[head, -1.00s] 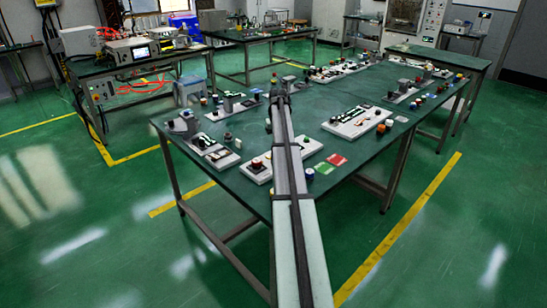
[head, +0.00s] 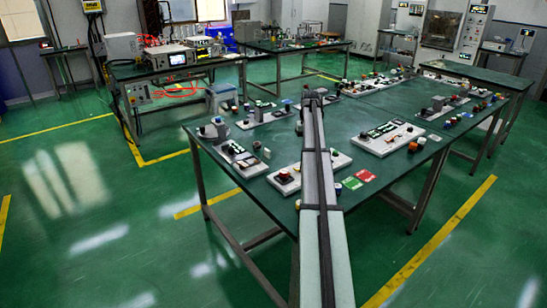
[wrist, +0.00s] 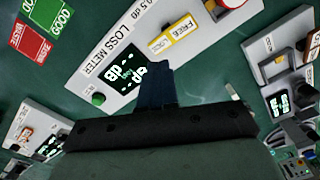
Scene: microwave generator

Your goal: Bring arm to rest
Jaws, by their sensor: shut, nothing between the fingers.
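My arm (head: 318,190) stretches out straight over the green workbench (head: 372,205) in the head view. The gripper at its far end is too small there to read. In the wrist view my gripper (wrist: 157,82) has its dark fingers together, with nothing between them. It points over a white panel marked LOSS METER (wrist: 130,52), which has a lit display and a green button. I cannot tell whether the fingers touch the panel.
Green (wrist: 60,12) and red (wrist: 31,45) cards lie beside the panel. Several boards, such as a white one (head: 387,138), and small parts stand on the bench. A bench with instruments (head: 180,68) stands at back left. The floor (head: 70,240) at left is clear.

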